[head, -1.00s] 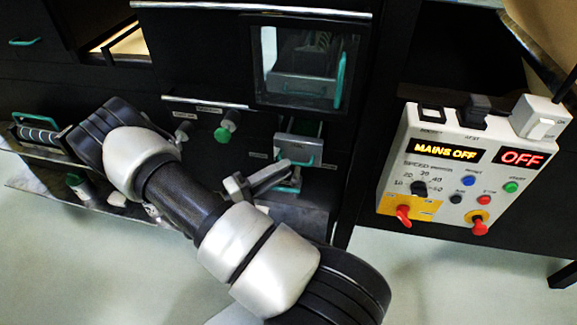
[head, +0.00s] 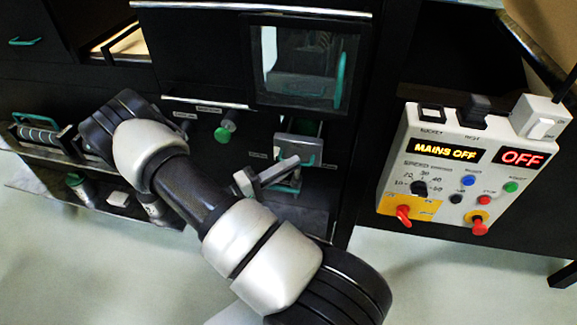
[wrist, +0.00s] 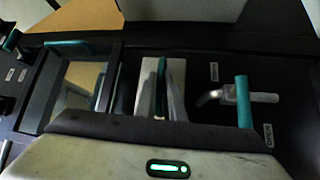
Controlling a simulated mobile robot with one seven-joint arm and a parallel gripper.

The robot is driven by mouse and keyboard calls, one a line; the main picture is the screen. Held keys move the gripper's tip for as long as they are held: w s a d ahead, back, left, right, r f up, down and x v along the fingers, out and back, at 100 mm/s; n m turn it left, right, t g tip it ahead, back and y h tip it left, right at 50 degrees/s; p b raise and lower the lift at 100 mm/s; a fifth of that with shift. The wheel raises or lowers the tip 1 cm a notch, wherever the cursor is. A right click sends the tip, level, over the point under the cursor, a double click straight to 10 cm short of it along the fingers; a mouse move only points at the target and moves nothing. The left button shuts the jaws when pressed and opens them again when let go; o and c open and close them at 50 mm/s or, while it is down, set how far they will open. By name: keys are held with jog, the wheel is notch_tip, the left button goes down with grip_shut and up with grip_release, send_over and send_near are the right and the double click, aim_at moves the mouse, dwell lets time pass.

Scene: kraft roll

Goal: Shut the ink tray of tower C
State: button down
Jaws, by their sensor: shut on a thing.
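The ink tray (head: 292,145) is a small grey-fronted drawer under the glazed window in the black tower. A dark green gap shows above its front, so it stands out a little. Its front also shows as a pale panel in the wrist view (wrist: 176,72). A teal bar handle (wrist: 161,80) crosses that front. My gripper (wrist: 160,105) has one finger on each side of this handle and is shut on it. The tower's letter is not readable.
A metal tap with a teal lever (wrist: 243,100) sits close beside the tray handle. The window (head: 305,65) with its own teal handle is above. A green knob (head: 222,134) is to the left. A control panel (head: 450,165) stands at right, reading MAINS OFF.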

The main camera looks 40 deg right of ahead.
aim_at(295, 147)
jog(key=w+d+b, duration=0.1)
jog(key=w+d, duration=0.1)
jog(key=d, duration=0.1)
jog(key=w+d+b, duration=0.2)
jog(key=w+d, duration=0.1)
jog(key=shift+w+d+f, duration=0.1)
jog(key=shift+w+f, duration=0.05)
jog(key=shift+w, duration=0.05)
jog(key=shift+w+d+r, duration=0.25)
jog(key=shift+w+d, duration=0.05)
jog(key=c, duration=1.9)
grip_release()
jog(key=shift+d+f, duration=0.1)
jog(key=shift+o, duration=0.3)
jog(key=w+a+f, duration=0.1)
jog(key=a+f, duration=0.1)
jog(key=a, duration=1.5)
jog(key=shift+w+f+p, duration=0.15)
jog(key=shift+w+p, duration=0.1)
jog(key=shift+p, duration=0.1)
jog(key=shift+a, duration=0.1)
